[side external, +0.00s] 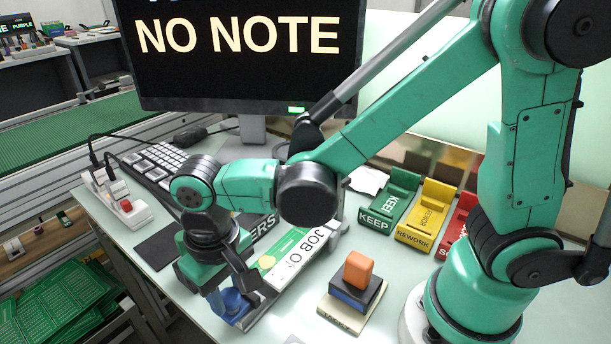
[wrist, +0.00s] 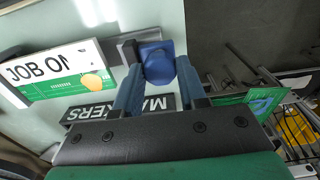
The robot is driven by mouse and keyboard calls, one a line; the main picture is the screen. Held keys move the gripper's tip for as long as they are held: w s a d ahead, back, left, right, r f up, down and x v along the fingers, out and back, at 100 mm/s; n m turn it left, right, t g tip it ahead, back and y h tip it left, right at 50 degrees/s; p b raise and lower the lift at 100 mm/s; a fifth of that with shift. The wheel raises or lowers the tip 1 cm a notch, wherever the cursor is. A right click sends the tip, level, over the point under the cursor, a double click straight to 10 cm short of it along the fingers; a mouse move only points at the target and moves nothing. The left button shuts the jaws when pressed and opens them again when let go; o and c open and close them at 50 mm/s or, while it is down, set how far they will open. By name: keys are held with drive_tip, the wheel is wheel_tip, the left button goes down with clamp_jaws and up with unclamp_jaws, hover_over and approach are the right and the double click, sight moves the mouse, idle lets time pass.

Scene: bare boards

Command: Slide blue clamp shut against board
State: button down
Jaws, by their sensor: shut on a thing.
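The blue clamp (side external: 236,304) sits at the near left end of a grey fixture by the table's front edge. My gripper (side external: 232,291) is down over the clamp with its fingers around it. In the wrist view the blue clamp (wrist: 157,60) shows between the two fingertips of my gripper (wrist: 158,72), which is shut on it. A white and green board marked "JOB O" (side external: 299,255) lies beside it in the fixture. It also shows at left in the wrist view (wrist: 58,75). My fingers partly hide the clamp, and I cannot tell whether it touches the board.
A dark "MARKERS" holder (wrist: 150,104) lies close to the clamp. An orange block (side external: 358,268) sits on a stacked stand to the right. Green KEEP (side external: 390,200), yellow REWORK (side external: 428,215) and red (side external: 459,222) bins stand behind. A keyboard (side external: 160,160) and monitor (side external: 250,50) are at the back.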

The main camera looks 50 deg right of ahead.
drive_tip(key=shift+d, duration=1.85)
drive_tip(key=shift+c, duration=2.4)
unclamp_jaws()
drive_tip(key=shift+a, duration=0.1)
drive_tip(key=shift+r, duration=0.15)
wheel_tip(320, 180, up, 5)
drive_tip(key=shift+r, duration=0.2)
